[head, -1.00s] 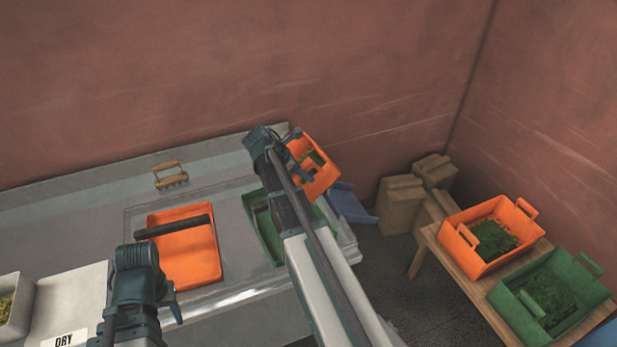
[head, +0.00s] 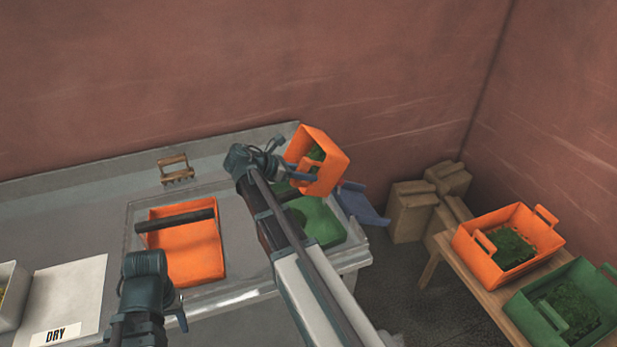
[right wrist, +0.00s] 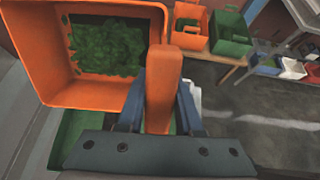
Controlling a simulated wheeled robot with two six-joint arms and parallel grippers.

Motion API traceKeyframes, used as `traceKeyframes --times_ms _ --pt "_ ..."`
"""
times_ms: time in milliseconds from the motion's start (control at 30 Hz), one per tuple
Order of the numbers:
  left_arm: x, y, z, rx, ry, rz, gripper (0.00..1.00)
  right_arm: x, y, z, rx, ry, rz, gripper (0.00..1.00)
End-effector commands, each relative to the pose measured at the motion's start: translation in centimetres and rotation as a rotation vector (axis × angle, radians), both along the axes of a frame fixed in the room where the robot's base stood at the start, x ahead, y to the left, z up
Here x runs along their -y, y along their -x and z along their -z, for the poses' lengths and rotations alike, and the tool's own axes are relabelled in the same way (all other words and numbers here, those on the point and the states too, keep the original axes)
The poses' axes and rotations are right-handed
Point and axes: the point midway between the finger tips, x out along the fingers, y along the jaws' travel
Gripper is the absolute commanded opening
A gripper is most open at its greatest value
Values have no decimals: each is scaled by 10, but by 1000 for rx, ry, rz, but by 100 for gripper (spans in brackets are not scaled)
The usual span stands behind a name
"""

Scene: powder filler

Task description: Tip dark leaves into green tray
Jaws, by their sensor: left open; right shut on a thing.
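My right gripper (head: 290,172) is shut on the handle of an orange crate (head: 331,172), which it holds tilted above the back right of the counter. The handle (right wrist: 162,85) stands between the fingers in the right wrist view. Dark green leaves (right wrist: 108,48) lie inside this crate. The green tray (head: 322,222) sits in the counter below the crate, partly hidden by my right arm; a strip of green shows under the crate in the right wrist view. My left gripper (head: 165,310) is open and empty in front of the orange tray (head: 190,252).
A dark bar (head: 175,221) lies across the orange tray. A wooden-handled tool (head: 175,170) lies behind it. A side table at right holds another orange crate (head: 485,253) and a green crate (head: 540,325), both with leaves. Brown sacks (head: 412,212) stand by the wall. A "DRY" card (head: 55,333) lies at left.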

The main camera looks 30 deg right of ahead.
Motion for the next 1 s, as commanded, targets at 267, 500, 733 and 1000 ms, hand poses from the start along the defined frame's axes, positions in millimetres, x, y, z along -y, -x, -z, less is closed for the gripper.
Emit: traceKeyframes --times_ms 267,500,733,1000 --pt "0 0 26 0 -1 4 50 -6 -1 11 -10 77 0 0" --pt "0 0 44 0 -2 9 50 -12 -2 16 -20 141 0 0" --pt "0 0 61 -1 -2 11 50 -17 -3 21 -28 200 0 0" --pt "0 0 82 -1 -2 12 50 -22 -3 27 -39 268 0 0"
